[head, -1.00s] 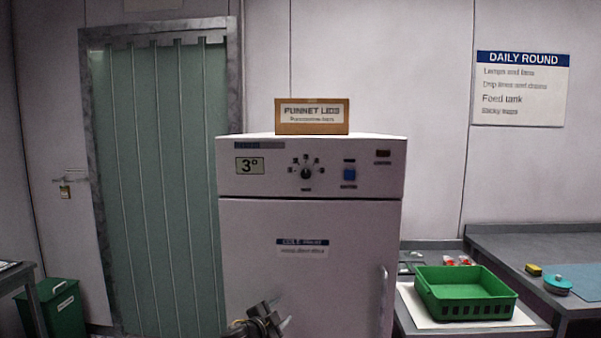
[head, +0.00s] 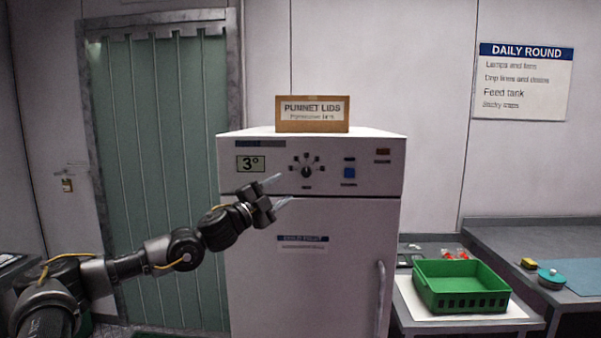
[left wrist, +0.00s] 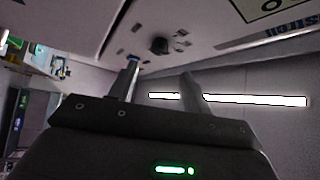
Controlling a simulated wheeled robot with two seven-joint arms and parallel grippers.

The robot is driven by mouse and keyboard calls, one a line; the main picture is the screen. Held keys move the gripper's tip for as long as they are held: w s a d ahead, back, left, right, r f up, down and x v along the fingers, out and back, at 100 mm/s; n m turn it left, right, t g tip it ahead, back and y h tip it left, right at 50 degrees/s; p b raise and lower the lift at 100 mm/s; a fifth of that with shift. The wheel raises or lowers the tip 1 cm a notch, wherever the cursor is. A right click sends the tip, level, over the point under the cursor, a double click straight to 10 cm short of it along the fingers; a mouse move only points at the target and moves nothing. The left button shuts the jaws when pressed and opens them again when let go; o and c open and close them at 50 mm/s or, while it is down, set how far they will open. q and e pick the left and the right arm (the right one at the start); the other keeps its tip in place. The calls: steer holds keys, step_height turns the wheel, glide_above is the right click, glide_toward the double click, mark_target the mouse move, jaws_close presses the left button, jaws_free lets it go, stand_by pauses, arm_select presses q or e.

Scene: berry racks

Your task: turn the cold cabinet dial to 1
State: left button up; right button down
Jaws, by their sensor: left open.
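The white cold cabinet (head: 340,280) stands in the middle of the head view, with its door closed. Its black dial (head: 306,172) sits on the upper panel, ringed by small marks too small to read. A display (head: 250,163) left of the dial reads 3°, and a blue button (head: 349,172) is to its right. My left gripper (head: 282,189) is open and empty, in front of the panel just below and left of the dial, apart from it. In the left wrist view the dial (left wrist: 158,46) lies beyond the open fingers (left wrist: 160,82). My right gripper does not show.
A box marked PUNNET LIDS (head: 312,114) stands on the cabinet. The cabinet's door handle (head: 381,290) is at its right side. A green crate (head: 462,303) sits on the bench at right. A strip-curtained doorway (head: 150,120) is at left.

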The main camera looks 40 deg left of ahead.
mark_target(304, 174)
arm_select(q)
steer(key=p+x, duration=0.3)
steer(key=x, duration=0.4)
steer(key=shift+w+r+p, duration=0.15)
steer(key=shift+w+p, duration=0.05)
steer(key=shift+p, duration=0.2)
steer(key=shift+w, duration=0.55)
steer(key=shift+c, duration=0.5)
